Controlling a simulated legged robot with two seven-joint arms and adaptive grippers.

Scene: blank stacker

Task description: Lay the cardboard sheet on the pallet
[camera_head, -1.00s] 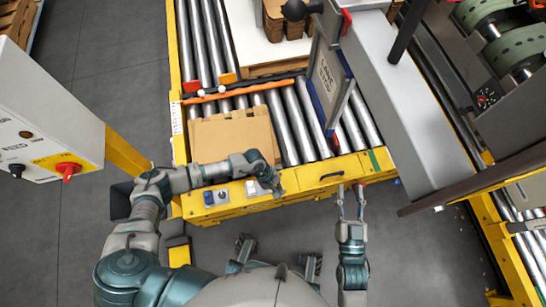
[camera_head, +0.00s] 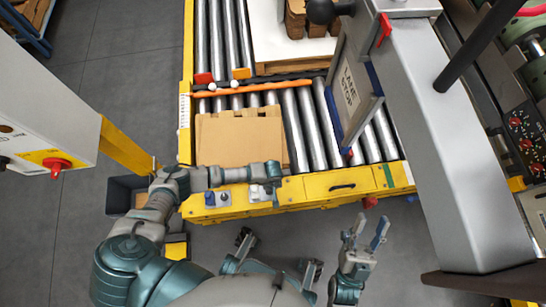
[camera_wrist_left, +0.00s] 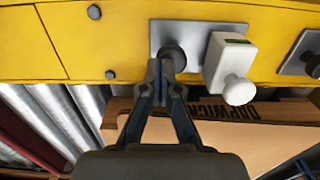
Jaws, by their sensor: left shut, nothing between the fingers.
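A brown cardboard piece (camera_head: 238,138) lies flat on the rollers behind the yellow front rail; printed lettering on its edge shows in the left wrist view (camera_wrist_left: 225,110). A wooden pallet (camera_head: 292,66) stands farther back, with a white sheet (camera_head: 268,40) and stacks of brown cardboard on top. My left gripper (camera_head: 275,189) is shut and empty at the rail's controls. In the left wrist view its fingertips (camera_wrist_left: 166,66) are at a dark round button (camera_wrist_left: 173,56), beside a white knob (camera_wrist_left: 235,75); contact is unclear. My right gripper (camera_head: 367,232) is open and empty, in front of the rail.
An orange bar (camera_head: 265,88) crosses the rollers between the cardboard and the pallet. A "LANE STOP" panel (camera_head: 350,95) and a grey metal housing (camera_head: 440,130) stand to the right. A control box with a red switch (camera_head: 56,164) is at the left. The floor in front is partly open.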

